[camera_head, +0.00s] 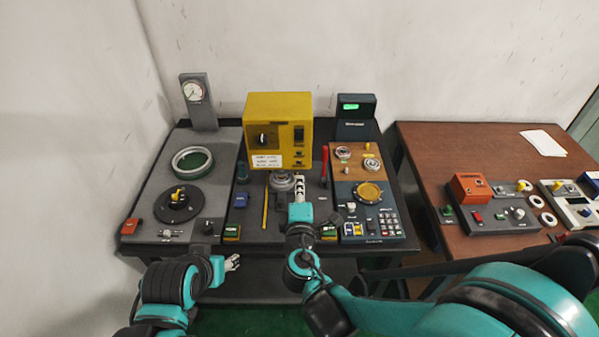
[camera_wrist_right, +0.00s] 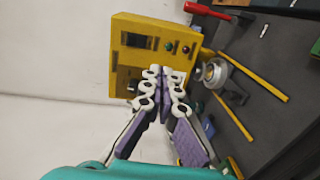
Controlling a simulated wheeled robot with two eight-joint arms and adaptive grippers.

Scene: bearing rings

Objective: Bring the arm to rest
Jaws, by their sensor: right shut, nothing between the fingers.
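My right gripper (camera_head: 299,180) reaches over the middle of the workbench, in front of the yellow box (camera_head: 278,104). In the right wrist view its fingers (camera_wrist_right: 166,75) are together with nothing between them. A silver round part on a mount (camera_head: 280,181) sits on the bench just left of the right gripper; it also shows in the right wrist view (camera_wrist_right: 215,72), apart from the fingers. My left gripper (camera_head: 233,262) is low at the bench's front edge, holding nothing visible; its finger gap is too small to judge.
A large ring (camera_head: 193,149) and a black disc (camera_head: 178,213) are on the left panel. A gauge post (camera_head: 201,113) stands behind. Small bearings (camera_head: 371,164) and a keypad (camera_head: 389,222) are right. A red-handled tool (camera_head: 324,163) stands near the right gripper. A brown table (camera_head: 452,150) stands further right.

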